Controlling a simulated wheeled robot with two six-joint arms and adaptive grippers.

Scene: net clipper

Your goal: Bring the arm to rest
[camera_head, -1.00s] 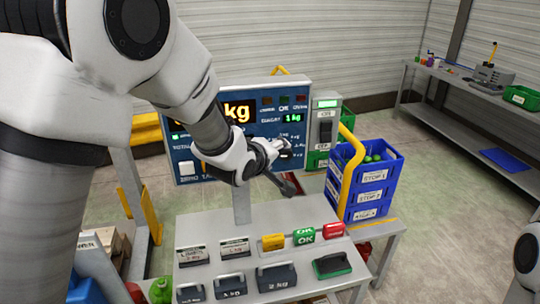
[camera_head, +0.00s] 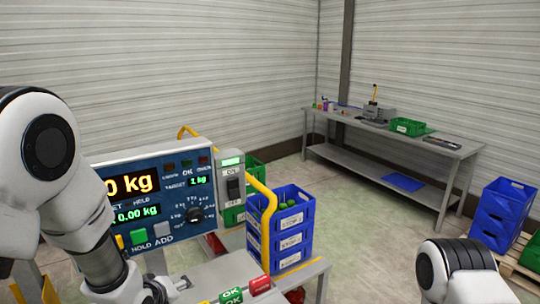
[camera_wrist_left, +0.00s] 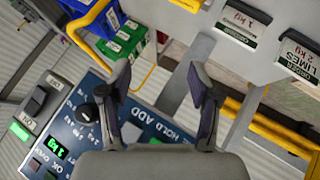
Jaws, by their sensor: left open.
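My left arm comes in from the left in the head view. Its white wrist (camera_head: 120,285) is low in front of the scale's control panel (camera_head: 130,160), and its fingers are not clear there. In the left wrist view my left gripper (camera_wrist_left: 167,88) is open with nothing between its fingers. The blue panel with its dial (camera_wrist_left: 85,113) lies beyond the fingers there. My right arm (camera_head: 455,272) shows only as a white and dark link at the lower right of the head view. Its gripper is out of view.
Stacked blue crates (camera_head: 290,235) stand right of the panel, beside a yellow rail (camera_head: 262,205). A grey workbench (camera_head: 440,147) stands at the back right. The floor between is clear.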

